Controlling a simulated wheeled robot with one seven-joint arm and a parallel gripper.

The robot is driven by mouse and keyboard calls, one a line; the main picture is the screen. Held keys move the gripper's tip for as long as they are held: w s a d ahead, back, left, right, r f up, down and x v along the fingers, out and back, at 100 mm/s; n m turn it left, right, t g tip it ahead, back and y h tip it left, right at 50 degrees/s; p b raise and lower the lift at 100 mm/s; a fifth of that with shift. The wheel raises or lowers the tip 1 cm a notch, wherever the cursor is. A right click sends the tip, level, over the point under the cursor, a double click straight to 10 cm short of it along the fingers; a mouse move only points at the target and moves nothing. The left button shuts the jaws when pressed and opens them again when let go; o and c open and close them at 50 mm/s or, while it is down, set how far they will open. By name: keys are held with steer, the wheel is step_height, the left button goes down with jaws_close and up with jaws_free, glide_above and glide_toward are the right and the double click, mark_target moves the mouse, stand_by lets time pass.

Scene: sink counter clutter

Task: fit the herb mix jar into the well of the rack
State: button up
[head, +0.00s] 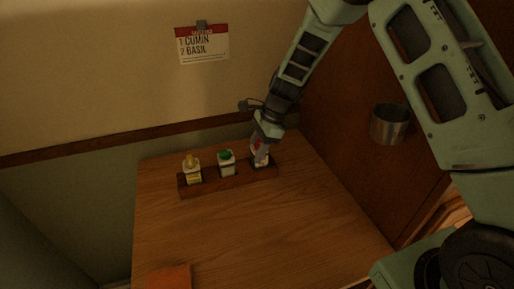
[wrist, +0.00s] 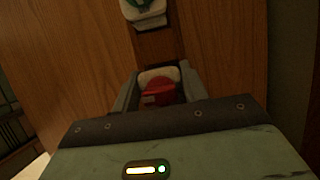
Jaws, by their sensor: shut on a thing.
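The herb mix jar (head: 261,158), white with a red top, is at the right end of the dark wooden rack (head: 228,180). My gripper (head: 261,148) comes down over it from above and is shut on it. In the wrist view the jar's red top (wrist: 158,93) sits between my two fingers (wrist: 160,88). The jar looks upright at the rack's right well. My gripper hides part of it, and I cannot tell how deep its base sits. Its label is not readable.
A yellow-topped jar (head: 192,172) and a green-topped jar (head: 227,162) stand in the rack to the left. A wall note (head: 203,45) reads 1 cumin, 2 basil. A metal cup (head: 390,124) is on the right. An orange item (head: 169,278) lies in front. The middle counter is clear.

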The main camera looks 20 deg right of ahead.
steer(key=shift+f, duration=0.25)
steer(key=shift+f, duration=0.2)
steer(key=o, duration=1.1)
steer(key=shift+o, duration=0.2)
steer(key=shift+r, duration=0.1)
